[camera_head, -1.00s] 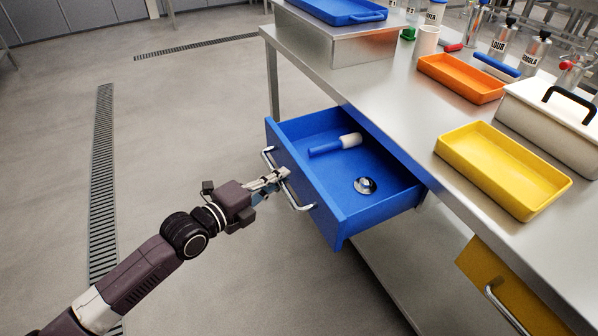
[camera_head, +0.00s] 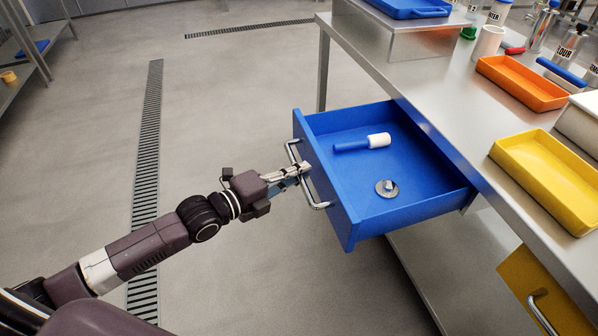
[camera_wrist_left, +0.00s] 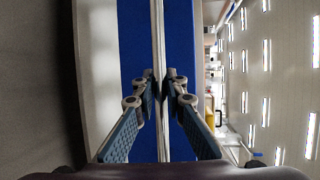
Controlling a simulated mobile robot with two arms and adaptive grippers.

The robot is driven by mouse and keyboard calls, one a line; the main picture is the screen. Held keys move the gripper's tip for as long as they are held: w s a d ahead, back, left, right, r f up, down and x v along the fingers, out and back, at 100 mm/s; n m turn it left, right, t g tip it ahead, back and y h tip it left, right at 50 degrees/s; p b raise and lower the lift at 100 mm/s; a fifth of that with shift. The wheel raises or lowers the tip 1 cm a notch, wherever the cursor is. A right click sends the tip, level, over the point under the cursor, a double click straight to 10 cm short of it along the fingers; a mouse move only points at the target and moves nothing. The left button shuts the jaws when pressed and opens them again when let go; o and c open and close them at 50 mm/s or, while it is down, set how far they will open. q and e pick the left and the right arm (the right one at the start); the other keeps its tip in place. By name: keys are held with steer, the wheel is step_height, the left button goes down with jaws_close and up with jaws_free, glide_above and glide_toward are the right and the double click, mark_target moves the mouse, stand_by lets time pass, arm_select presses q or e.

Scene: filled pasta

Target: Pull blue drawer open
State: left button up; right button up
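The blue drawer (camera_head: 420,209) stands well out from under the metal table in the head view. Its metal handle (camera_head: 319,205) runs along the front face. My left gripper (camera_head: 303,170) is at the middle of this handle. In the left wrist view, the two fingers (camera_wrist_left: 161,88) close in on both sides of the handle bar (camera_wrist_left: 158,30), with the blue drawer front (camera_wrist_left: 133,50) behind it. Inside the drawer lie a blue-and-white tool (camera_head: 362,143) and a round metal piece (camera_head: 387,188). My right gripper is not in view.
The metal table (camera_head: 440,108) carries an orange tray (camera_head: 521,84), a yellow tray (camera_head: 548,172) and several containers at the right. A yellow drawer (camera_head: 535,287) sits below its edge. Open floor with a drain grate (camera_head: 147,150) lies left of the drawer.

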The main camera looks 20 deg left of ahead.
arm_select(q)
steer(key=o, duration=0.4)
steer(key=shift+v, duration=6)
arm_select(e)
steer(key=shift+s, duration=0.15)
arm_select(q)
steer(key=shift+r, duration=0.1)
